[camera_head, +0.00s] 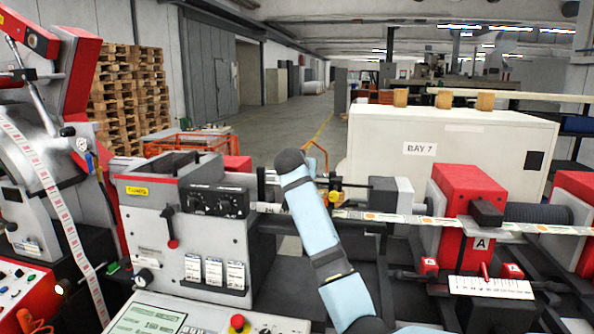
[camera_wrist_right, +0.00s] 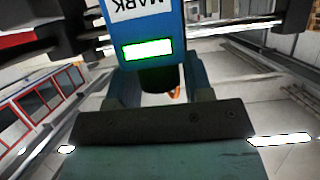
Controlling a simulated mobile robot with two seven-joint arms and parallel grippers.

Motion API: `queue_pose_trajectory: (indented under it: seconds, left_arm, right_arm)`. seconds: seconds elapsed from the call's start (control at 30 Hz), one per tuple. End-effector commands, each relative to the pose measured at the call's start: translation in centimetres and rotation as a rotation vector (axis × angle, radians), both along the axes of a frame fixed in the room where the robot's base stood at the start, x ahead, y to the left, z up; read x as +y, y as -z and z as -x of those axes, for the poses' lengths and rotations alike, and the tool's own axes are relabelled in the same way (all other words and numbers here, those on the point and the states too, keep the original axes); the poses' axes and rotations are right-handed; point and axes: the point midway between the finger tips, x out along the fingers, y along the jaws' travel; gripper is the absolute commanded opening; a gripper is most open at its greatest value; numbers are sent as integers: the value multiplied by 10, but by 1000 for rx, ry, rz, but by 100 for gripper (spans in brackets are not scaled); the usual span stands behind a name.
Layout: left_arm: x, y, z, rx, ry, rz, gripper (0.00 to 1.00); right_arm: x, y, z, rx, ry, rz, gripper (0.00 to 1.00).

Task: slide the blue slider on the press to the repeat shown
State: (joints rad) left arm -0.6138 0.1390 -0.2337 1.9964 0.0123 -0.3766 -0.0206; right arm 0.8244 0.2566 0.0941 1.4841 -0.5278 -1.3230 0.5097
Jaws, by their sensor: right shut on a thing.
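The blue slider (camera_wrist_right: 165,28) fills the upper middle of the right wrist view, with a white label reading MARK and a lit green window. It hangs on dark horizontal rails. My right gripper (camera_wrist_right: 158,92) is shut on it, with a finger at each side of its lower part. In the head view my light-blue right arm reaches up over the press, and its links hide the slider and gripper there. A display (camera_head: 150,319) with a green screen sits at the bottom left; its figures are too small to read. My left gripper is not in view.
A grey press unit (camera_head: 150,215) with a red-knobbed lever stands left of my arm. A printed web (camera_head: 400,218) runs right to a red unit (camera_head: 465,190) marked A. A white scale (camera_head: 490,287) with a red pointer lies at front right. A red emergency button (camera_head: 238,322) is at the bottom.

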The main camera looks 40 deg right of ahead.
Motion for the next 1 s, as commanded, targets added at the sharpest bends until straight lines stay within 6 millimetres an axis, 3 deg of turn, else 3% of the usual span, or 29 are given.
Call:
queue_pose_trajectory:
  seconds: [0.03,0.07,0.13,0.57,1.0]
  left_arm:
    - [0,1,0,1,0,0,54]
    - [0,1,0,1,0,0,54]
    - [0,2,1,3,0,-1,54]
    - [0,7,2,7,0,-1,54]
    - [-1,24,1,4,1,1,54]
  right_arm:
    - [0,1,0,1,1,-1,4]
    - [0,1,0,1,1,-1,49]
    - [0,1,0,1,1,-1,63]
    - [10,-4,6,-3,-2,2,63]
    - [76,-39,63,-2,-2,-1,63]
